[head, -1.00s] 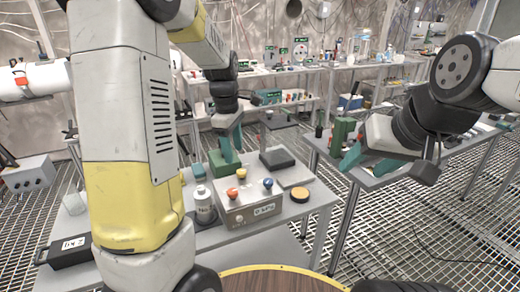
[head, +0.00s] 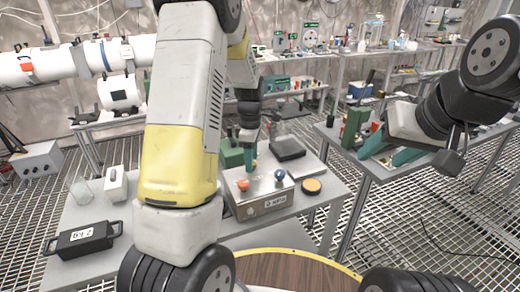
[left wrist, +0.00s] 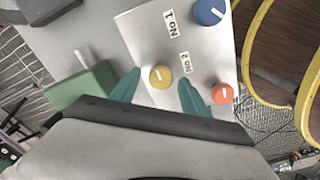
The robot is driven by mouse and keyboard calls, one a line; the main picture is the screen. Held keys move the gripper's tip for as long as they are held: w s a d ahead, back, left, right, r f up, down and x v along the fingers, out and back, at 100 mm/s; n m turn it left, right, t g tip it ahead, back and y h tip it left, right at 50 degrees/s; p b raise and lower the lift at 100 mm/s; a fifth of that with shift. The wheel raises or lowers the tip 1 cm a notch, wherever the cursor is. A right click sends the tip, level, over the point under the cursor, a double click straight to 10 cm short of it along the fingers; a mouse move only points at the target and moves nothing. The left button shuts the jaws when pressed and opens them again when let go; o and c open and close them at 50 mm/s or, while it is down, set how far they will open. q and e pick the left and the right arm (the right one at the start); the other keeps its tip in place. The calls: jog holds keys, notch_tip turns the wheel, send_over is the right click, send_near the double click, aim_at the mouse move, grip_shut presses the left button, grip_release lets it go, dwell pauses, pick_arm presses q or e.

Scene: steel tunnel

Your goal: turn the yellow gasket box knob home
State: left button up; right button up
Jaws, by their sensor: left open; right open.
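The metal box (head: 262,205) with a front label sits on the grey bench. In the left wrist view the yellow knob (left wrist: 161,77) shows a white pointer line on the box's pale top (left wrist: 205,65). The orange knob (left wrist: 222,93) and the blue knob (left wrist: 209,11) are beside it. My left gripper (left wrist: 159,80) is open, with one teal finger on each side of the yellow knob; I cannot tell whether they touch it. In the head view my left gripper (head: 250,152) points down at the box. My right gripper (head: 387,150) is open and empty to the right.
A green block (left wrist: 83,97) stands close beside the box. A round orange-topped disc (head: 312,186) lies to its right. A black case (head: 80,241) and a white object (head: 116,184) are on the bench's left. A wooden round top (head: 285,270) is in front.

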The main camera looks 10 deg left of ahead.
pick_arm(q)
grip_shut()
jog(key=shift+m, duration=0.3)
